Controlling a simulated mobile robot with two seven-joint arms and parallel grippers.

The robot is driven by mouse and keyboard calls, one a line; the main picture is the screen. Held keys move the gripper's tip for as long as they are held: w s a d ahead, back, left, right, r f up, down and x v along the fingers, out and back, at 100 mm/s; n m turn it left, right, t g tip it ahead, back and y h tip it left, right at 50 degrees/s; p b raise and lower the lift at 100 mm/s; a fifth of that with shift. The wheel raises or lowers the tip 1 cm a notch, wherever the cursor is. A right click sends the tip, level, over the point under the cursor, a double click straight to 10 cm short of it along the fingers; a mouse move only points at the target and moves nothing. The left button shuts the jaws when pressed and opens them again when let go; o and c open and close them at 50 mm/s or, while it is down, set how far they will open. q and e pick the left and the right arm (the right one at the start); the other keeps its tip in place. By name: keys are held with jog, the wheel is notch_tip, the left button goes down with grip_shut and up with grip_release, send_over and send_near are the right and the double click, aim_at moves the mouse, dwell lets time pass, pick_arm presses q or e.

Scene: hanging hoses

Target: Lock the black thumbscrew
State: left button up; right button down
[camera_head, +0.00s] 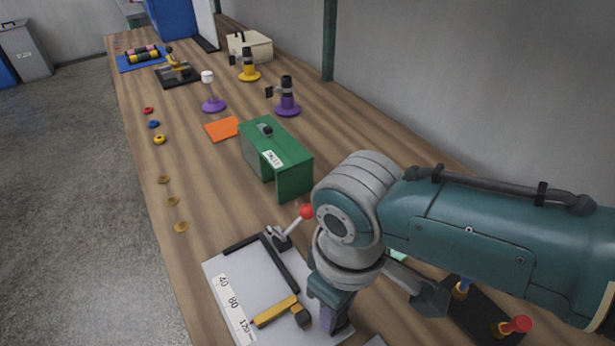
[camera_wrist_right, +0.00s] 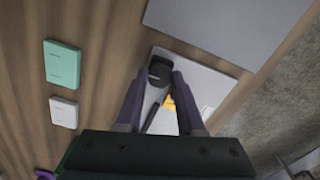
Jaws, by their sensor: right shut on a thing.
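The black thumbscrew (camera_wrist_right: 160,68) shows in the right wrist view as a dark block between the tips of my right gripper (camera_wrist_right: 159,79). The purple fingers are shut on it. In the head view my right gripper (camera_head: 334,318) points down at the right side of a pale board (camera_head: 224,275), and the thumbscrew cannot be made out there. A yellow bar (camera_head: 276,311) with a dark end lies on the board left of the gripper; a bit of yellow also shows between the fingers in the wrist view (camera_wrist_right: 169,102). My left gripper is not in view.
The board carries a black rail (camera_head: 282,262) and a lever with a red ball (camera_head: 306,211) close to my arm. A green box (camera_head: 276,160) stands behind. A dark stand with a red knob (camera_head: 517,325) is at right.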

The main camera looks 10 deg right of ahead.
dwell(0.4)
jog(key=c, duration=0.5)
grip_release()
jog(key=shift+r, duration=0.2)
notch_tip(320, 180, up, 10)
jog(key=p, duration=0.3)
jog(key=shift+f+p, duration=0.2)
jog(key=shift+p, duration=0.2)
